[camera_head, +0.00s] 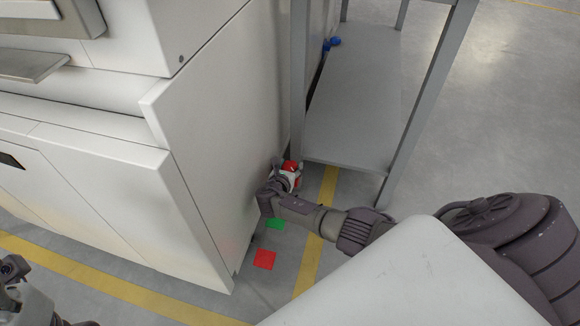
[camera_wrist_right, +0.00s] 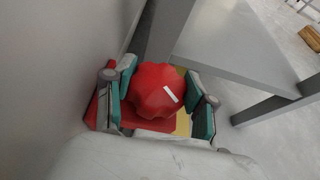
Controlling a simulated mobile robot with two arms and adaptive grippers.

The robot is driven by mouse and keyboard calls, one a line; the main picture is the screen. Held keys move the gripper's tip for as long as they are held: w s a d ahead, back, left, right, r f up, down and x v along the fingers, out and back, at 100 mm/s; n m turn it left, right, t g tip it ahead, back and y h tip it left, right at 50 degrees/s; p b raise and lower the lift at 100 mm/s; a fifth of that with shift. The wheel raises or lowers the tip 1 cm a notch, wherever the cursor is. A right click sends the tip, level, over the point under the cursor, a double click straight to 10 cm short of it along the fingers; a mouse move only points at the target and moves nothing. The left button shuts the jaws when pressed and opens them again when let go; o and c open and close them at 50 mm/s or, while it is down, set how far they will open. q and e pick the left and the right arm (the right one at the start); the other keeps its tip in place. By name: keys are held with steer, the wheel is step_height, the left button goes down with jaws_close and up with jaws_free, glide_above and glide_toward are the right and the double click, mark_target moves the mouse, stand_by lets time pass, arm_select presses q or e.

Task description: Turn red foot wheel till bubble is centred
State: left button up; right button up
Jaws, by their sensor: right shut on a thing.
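The red foot wheel (camera_head: 291,166) is low down beside the white cabinet. In the right wrist view the wheel (camera_wrist_right: 157,90) has a lobed rim and a white mark on its top. My right gripper (camera_head: 285,178) reaches down to it. Its teal-padded fingers (camera_wrist_right: 160,96) stand on both sides of the wheel and are shut on it. The bubble is not visible in either view. My left arm (camera_head: 25,295) shows only in part at the lower left corner, and I cannot tell the state of its gripper.
The white cabinet (camera_head: 100,185) stands close to the left of my right gripper. A grey metal table frame with a low shelf (camera_head: 355,100) stands just behind the wheel. Open floor lies to the right.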

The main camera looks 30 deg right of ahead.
stand_by(0.5)
steer(key=o, duration=1.2)
steer(key=shift+c, duration=0.2)
steer(key=shift+s+a+r, duration=0.1)
steer(key=shift+a, duration=0.05)
steer(key=v, duration=0.7)
